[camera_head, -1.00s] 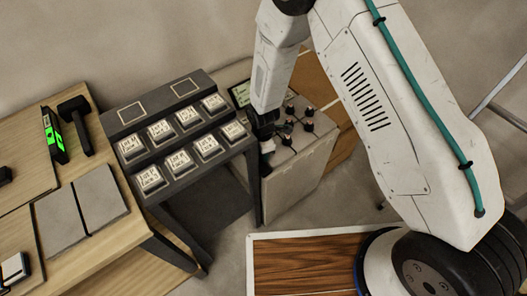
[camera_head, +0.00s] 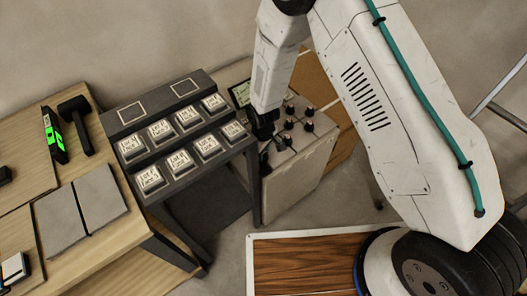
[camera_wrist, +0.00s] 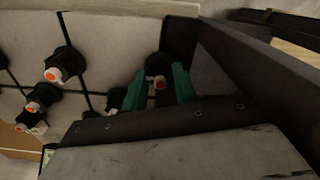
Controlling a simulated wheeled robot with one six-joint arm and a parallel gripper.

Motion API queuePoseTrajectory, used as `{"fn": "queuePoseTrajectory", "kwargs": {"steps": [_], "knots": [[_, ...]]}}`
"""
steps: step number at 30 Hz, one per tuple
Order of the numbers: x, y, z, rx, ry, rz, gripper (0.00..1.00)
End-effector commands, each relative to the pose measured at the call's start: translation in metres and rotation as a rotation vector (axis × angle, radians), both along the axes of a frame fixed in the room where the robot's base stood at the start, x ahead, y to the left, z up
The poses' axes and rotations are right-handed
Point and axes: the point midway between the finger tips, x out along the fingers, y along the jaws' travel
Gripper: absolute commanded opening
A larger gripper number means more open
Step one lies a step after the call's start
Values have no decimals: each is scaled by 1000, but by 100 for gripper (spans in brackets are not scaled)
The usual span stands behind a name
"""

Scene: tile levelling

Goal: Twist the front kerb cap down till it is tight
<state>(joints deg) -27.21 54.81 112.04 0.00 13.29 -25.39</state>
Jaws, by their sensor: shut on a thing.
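I cannot tell how tight the held cap is.
A dark rack (camera_head: 190,130) with several labelled tile packs stands close at the left. Its dark frame (camera_wrist: 260,75) runs close beside my fingers. A wooden bench (camera_head: 75,180) with grey tiles, a mallet and a green level is further left.

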Motion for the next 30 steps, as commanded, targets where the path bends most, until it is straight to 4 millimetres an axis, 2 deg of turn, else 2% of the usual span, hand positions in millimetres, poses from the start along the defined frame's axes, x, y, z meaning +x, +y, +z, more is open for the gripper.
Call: {"fn": "queuePoseTrajectory", "kwargs": {"steps": [15,21,30], "knots": [[5,2,2,8,-11,-458,5],[6,2,2,9,-11,-578,5],[6,2,3,9,-11,-668,5]]}}
